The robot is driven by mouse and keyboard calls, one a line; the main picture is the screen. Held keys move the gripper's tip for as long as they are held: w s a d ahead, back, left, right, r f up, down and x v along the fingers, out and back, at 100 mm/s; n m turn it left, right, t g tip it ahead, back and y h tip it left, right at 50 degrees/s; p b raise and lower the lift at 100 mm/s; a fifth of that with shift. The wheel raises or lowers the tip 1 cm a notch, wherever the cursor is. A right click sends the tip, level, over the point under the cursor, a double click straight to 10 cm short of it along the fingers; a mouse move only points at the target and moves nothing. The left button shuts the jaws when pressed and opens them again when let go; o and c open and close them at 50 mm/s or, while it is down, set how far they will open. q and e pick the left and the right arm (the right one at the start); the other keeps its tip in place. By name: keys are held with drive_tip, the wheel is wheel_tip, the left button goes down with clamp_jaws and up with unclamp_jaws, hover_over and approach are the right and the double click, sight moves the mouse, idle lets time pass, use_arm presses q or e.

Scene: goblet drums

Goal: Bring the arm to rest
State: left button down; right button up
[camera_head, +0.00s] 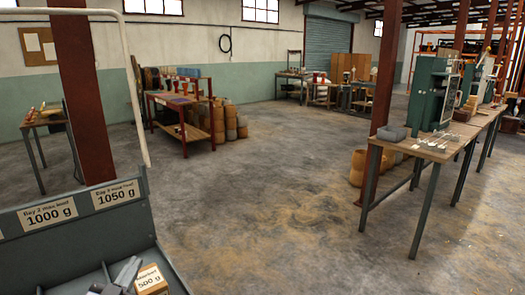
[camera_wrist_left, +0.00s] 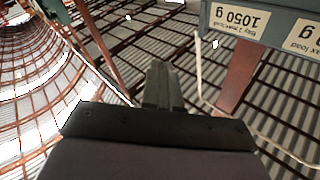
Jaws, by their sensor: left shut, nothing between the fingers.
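My left gripper (camera_head: 122,277) shows at the bottom left of the head view, low by the grey bay unit. In the left wrist view its fingers (camera_wrist_left: 163,85) are together with nothing between them. The wrist view looks up at roof beams, with the bay unit's labels upside down at the top right. A wooden block labelled 500 g (camera_head: 150,281) sits in the bay unit just right of the gripper in the head view. I cannot tell whether they touch. My right gripper is not in view.
The grey bay unit (camera_head: 150,225) carries labels for 1000 g and 1050 g. A white pole and a red post (camera_head: 85,110) rise behind it. A workbench (camera_head: 425,150) with a green machine stands right, a red-framed table (camera_head: 185,100) at the back. The middle floor is clear.

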use_arm(q)
drive_tip(key=s+d+f+n+g, duration=0.1)
drive_tip(key=s+d+f+g, duration=0.3)
drive_tip(key=s+f, duration=0.6)
drive_tip(key=s+d+f+n+g, duration=0.1)
drive_tip(key=s+d+f+g, duration=0.3)
drive_tip(key=s+f, duration=0.7)
drive_tip(key=s+g, duration=0.1)
drive_tip(key=s, duration=0.2)
drive_tip(key=shift+s+f+n+p, duration=0.2)
drive_tip(key=shift+n+p, duration=0.1)
drive_tip(key=shift+p, duration=0.1)
drive_tip(key=shift+w+d, duration=0.1)
